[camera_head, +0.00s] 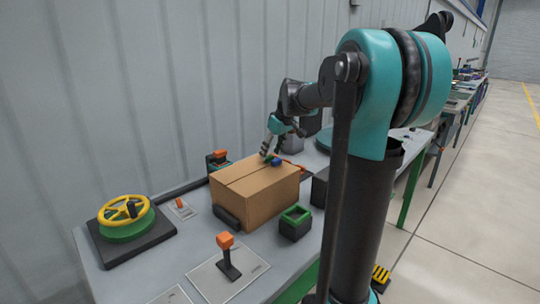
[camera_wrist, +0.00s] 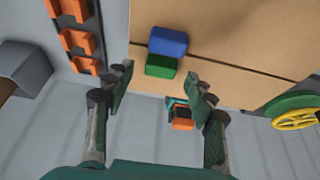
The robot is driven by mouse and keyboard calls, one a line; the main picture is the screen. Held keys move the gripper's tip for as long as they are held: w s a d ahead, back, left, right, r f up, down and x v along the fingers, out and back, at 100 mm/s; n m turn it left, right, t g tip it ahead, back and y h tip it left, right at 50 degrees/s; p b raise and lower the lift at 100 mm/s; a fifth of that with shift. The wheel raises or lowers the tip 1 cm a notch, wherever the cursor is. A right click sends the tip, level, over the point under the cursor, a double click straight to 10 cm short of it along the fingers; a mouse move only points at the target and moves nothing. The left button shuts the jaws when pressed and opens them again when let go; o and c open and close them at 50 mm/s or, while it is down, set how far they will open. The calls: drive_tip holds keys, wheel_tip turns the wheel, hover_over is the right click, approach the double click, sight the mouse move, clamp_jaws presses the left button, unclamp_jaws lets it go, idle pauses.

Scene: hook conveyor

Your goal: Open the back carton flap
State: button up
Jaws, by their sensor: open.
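A brown cardboard carton (camera_head: 262,200) stands on the grey table, its top flaps lying flat with a seam between them. In the wrist view the carton top (camera_wrist: 235,50) fills the upper right, and the seam runs across it. A blue block (camera_wrist: 168,41) and a green block (camera_wrist: 161,67) sit side by side on the flaps, one on each side of the seam. My gripper (camera_wrist: 166,83) is open, its fingers on either side of the green block in that view. In the head view my gripper (camera_head: 271,150) is at the carton's far top edge; contact cannot be told.
A yellow handwheel on a green base (camera_head: 127,215) stands at left. An orange-topped lever (camera_head: 227,250) and a green-rimmed black box (camera_head: 294,222) stand in front. An orange-topped device (camera_head: 218,158) is behind the carton. A rail with orange pieces (camera_wrist: 80,35) lies beside it. The wall is close behind.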

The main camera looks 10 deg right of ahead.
drive_tip(key=shift+x, duration=0.85)
clamp_jaws()
